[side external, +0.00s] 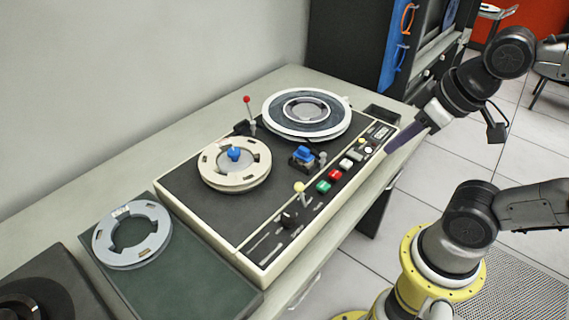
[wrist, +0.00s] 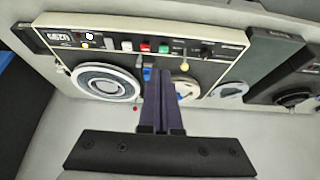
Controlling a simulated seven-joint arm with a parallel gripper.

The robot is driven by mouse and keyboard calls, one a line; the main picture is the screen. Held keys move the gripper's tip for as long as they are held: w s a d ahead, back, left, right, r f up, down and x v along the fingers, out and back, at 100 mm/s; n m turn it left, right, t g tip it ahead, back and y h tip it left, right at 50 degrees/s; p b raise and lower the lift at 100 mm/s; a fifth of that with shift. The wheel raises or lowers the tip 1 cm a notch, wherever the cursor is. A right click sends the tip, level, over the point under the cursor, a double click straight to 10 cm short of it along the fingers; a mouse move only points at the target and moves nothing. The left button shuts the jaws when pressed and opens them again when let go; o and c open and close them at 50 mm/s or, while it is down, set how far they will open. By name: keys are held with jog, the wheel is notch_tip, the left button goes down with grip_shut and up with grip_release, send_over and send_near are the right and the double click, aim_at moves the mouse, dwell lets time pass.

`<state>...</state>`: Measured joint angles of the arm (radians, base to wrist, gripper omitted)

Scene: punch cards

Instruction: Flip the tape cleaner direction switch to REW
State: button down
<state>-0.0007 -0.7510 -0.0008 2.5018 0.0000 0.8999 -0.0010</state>
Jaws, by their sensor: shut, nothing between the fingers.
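The tape cleaner (side external: 215,228) is a cream-framed machine with a dark top on the bench; it also shows in the wrist view (wrist: 215,55). Its front panel carries a yellow-knobbed lever (side external: 299,187), which also shows in the wrist view (wrist: 184,66), and a black knob (side external: 287,220). The panel lettering is too small to read, so I cannot tell which control is the direction switch or its position. My gripper (side external: 388,150) is shut and empty, its dark purple fingers over the panel's right end in the side view. The fingers (wrist: 160,72) cover part of the machine in the wrist view.
Red (side external: 334,174), green (side external: 323,186) and white buttons line the panel. A white-rimmed reel (side external: 342,121) and a cream reel (side external: 218,179) sit on top. A red-tipped lever (side external: 247,100) stands behind. A loose grey reel (side external: 155,240) lies left on a green surface.

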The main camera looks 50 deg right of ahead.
jog(key=w+d+r+n+g, duration=0.1)
jog(key=w+d+r+n, duration=0.1)
jog(key=w+n, duration=0.5)
jog(key=w+d+r+n+g, duration=0.2)
jog(key=d+n, duration=0.1)
jog(key=n, duration=0.7)
jog(key=w+d+f+n+g, duration=0.1)
jog(key=w+d+f+g, duration=0.1)
jog(key=w+d+f, duration=0.3)
jog(key=d+f, duration=0.2)
jog(key=d, duration=0.2)
jog(key=shift+w, duration=0.15)
